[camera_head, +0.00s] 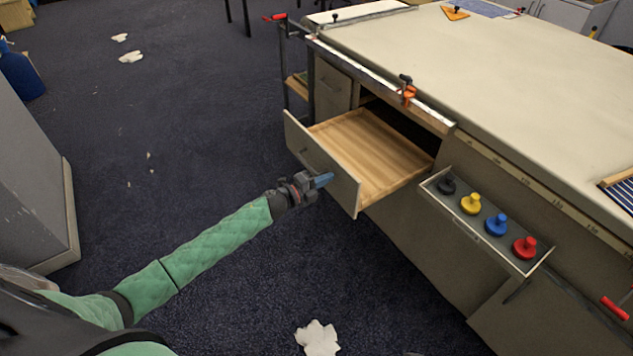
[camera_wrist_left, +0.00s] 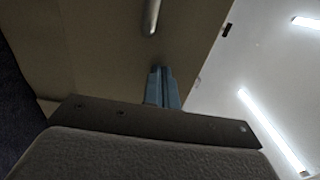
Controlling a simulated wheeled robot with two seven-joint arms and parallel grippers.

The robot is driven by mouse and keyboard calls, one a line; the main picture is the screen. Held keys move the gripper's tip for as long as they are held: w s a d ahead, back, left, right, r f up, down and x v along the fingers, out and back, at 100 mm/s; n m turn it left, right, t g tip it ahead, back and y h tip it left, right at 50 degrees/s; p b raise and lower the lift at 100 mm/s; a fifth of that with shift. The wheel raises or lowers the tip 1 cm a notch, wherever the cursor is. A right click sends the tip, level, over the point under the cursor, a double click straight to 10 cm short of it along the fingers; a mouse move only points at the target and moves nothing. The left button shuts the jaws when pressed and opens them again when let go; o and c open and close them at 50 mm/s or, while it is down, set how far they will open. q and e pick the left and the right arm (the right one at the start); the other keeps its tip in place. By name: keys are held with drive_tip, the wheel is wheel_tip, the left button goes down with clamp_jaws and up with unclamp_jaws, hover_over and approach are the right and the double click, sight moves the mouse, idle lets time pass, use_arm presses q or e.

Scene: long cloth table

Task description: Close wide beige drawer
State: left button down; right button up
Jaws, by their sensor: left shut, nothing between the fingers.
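The wide beige drawer (camera_head: 318,160) is pulled out from the long cloth table (camera_head: 490,70) in the head view. Its wooden inside (camera_head: 375,150) is empty. My left gripper (camera_head: 325,180) is shut and empty, with its blue fingertips in front of the drawer's front panel, toward the panel's right end. In the left wrist view the blue fingers (camera_wrist_left: 162,88) are together and point at the beige panel (camera_wrist_left: 105,50). A metal bar handle (camera_wrist_left: 152,17) shows beyond the fingertips. I cannot tell whether the fingertips touch the panel. My right gripper is not in view.
A tray (camera_head: 440,190) with several coloured knobs sticks out from the table side, right of the drawer. An orange clamp (camera_head: 408,93) sits on the table edge above the drawer. White scraps (camera_head: 318,338) lie on the dark carpet.

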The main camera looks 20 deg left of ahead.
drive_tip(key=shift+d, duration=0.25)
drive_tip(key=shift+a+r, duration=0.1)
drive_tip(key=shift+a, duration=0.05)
